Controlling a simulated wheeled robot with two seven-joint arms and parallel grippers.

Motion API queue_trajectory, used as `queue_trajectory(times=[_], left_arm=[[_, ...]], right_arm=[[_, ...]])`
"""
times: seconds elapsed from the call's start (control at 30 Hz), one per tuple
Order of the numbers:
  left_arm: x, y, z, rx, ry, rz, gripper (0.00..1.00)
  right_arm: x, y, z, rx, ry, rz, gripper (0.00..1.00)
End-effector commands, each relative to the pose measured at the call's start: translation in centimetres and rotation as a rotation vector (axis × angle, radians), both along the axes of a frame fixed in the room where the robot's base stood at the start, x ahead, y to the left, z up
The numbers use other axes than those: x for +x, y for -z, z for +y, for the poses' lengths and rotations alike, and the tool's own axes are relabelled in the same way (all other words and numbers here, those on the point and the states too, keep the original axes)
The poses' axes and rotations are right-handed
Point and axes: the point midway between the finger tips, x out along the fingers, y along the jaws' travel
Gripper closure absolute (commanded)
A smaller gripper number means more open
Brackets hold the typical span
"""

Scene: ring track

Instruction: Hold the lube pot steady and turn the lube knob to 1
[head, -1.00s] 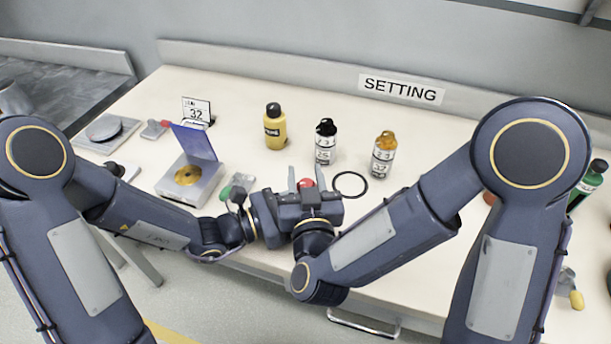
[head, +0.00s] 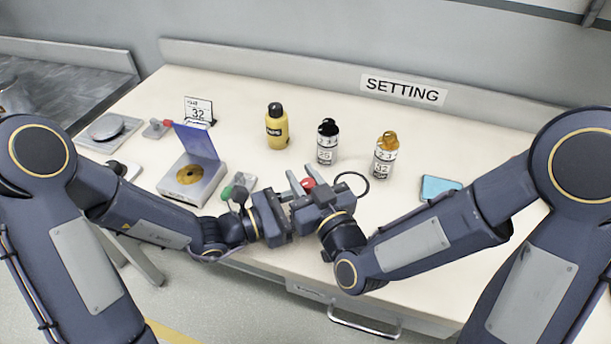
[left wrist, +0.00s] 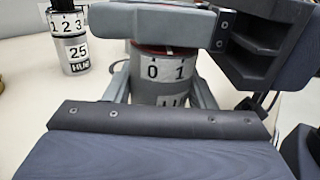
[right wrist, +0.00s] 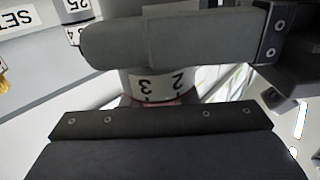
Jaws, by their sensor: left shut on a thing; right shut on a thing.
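The lube pot (left wrist: 158,90) is a grey pot with a white number band showing 0 and 1 in the left wrist view. The right wrist view shows its band (right wrist: 158,85) upside down, with 3 and 2. Its red knob (head: 309,184) shows between the grippers in the head view; a thin red edge shows above the band in the left wrist view. My left gripper (head: 287,212) is shut on the pot's body, a finger on each side. My right gripper (head: 306,186) is shut on the knob, above the left. The fingers hide much of the pot, and I cannot read the setting.
Behind stand a yellow bottle (head: 277,132), a black-capped bottle (head: 326,150) and an orange-capped bottle (head: 384,165). A black ring (head: 367,190) lies close to my right gripper. A box with a blue lid (head: 195,143) is left. A blue-topped item (head: 440,187) lies right.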

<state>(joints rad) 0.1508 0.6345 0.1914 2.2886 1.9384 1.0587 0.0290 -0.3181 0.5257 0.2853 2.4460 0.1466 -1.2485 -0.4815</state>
Motion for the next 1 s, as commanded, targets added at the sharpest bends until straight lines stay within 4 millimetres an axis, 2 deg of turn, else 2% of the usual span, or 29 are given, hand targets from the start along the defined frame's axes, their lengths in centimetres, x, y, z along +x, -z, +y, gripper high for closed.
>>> queue_trajectory(times=[0.43, 1.0], left_arm=[[-0.1, 0.0, -0.05, 0.0, 0.003, 0.0, 0.77], [-0.1, 0.02, -0.05, 0.001, 0.003, 0.0, 0.77]], right_arm=[[-0.13, -0.14, 0.32, 0.004, -0.271, -0.003, 0.96], [-0.33, -0.06, 0.42, -0.003, -0.335, -0.002, 0.96]])
